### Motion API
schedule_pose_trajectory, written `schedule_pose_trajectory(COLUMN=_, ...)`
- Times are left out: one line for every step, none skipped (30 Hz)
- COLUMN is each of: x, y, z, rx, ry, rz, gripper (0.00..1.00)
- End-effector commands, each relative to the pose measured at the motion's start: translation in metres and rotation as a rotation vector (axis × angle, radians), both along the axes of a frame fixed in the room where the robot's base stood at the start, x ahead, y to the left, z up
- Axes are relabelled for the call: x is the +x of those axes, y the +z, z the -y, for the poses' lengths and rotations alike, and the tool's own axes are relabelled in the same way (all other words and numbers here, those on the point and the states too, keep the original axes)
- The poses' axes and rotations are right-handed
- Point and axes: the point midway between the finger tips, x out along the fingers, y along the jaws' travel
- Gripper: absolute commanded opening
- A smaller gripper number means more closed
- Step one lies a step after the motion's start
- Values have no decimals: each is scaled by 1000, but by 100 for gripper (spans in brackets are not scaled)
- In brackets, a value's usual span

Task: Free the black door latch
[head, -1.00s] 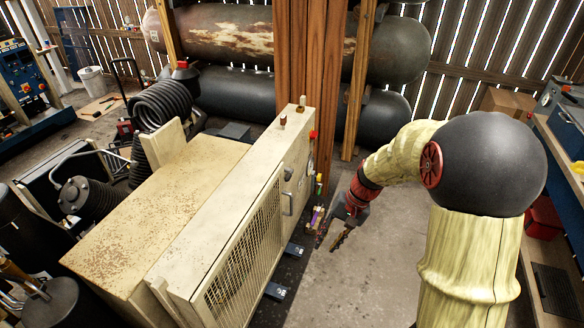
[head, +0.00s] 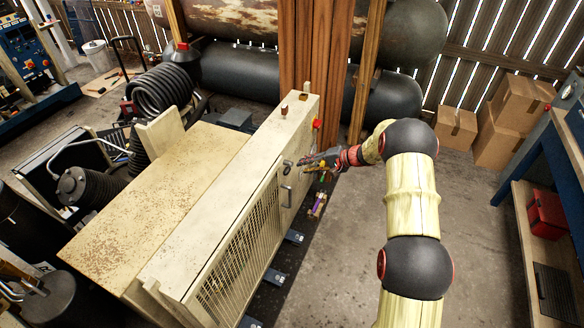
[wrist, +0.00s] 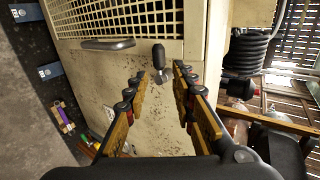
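The black door latch (wrist: 159,56) is a small dark upright lever on the cream cabinet door (wrist: 192,33), just below the mesh panel in the wrist view. In the head view the latch (head: 288,165) is a small dark piece above the door's grey handle (head: 286,196). My gripper (wrist: 161,74) is open, with its yellow and black fingers spread on either side of the line toward the latch. The latch appears ahead of and between the fingertips; contact is not visible. In the head view my gripper (head: 309,163) is at the door's right face, close to the latch.
A grey bar handle (wrist: 108,44) is left of the latch in the wrist view. A red knob (head: 317,124) sits near the cabinet's far top corner. A wooden post (head: 311,60) stands behind. Open floor (head: 345,260) lies right of the cabinet.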

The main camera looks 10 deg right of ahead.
Motion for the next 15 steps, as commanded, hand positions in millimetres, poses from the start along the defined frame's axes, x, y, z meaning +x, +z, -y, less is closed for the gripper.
schedule_pose_trajectory(x=-1, y=-3, z=-1, rx=-8, ry=12, rz=8, gripper=25)
schedule_pose_trajectory(x=-1, y=-3, z=-2, rx=-12, ry=17, rz=13, gripper=25)
schedule_pose_trajectory(x=0, y=-5, z=-4, rx=-15, ry=21, rz=17, gripper=25)
schedule_pose_trajectory(x=2, y=-6, z=-6, rx=-16, ry=22, rz=19, gripper=25)
schedule_pose_trajectory(x=3, y=-8, z=-8, rx=-16, ry=23, rz=18, gripper=25)
schedule_pose_trajectory(x=5, y=-11, z=-12, rx=-16, ry=23, rz=18, gripper=25)
schedule_pose_trajectory(x=7, y=-14, z=-15, rx=-16, ry=24, rz=17, gripper=25)
schedule_pose_trajectory(x=9, y=-16, z=-18, rx=-16, ry=24, rz=17, gripper=25)
schedule_pose_trajectory(x=12, y=-21, z=-22, rx=-17, ry=24, rz=16, gripper=25)
schedule_pose_trajectory(x=15, y=-24, z=-25, rx=-17, ry=24, rz=16, gripper=25)
schedule_pose_trajectory(x=17, y=-26, z=-28, rx=-17, ry=23, rz=17, gripper=25)
schedule_pose_trajectory(x=20, y=-29, z=-33, rx=-17, ry=24, rz=17, gripper=25)
schedule_pose_trajectory(x=22, y=-31, z=-36, rx=-17, ry=24, rz=16, gripper=25)
schedule_pose_trajectory(x=24, y=-34, z=-39, rx=-16, ry=23, rz=15, gripper=25)
schedule_pose_trajectory(x=27, y=-36, z=-42, rx=-16, ry=22, rz=16, gripper=25)
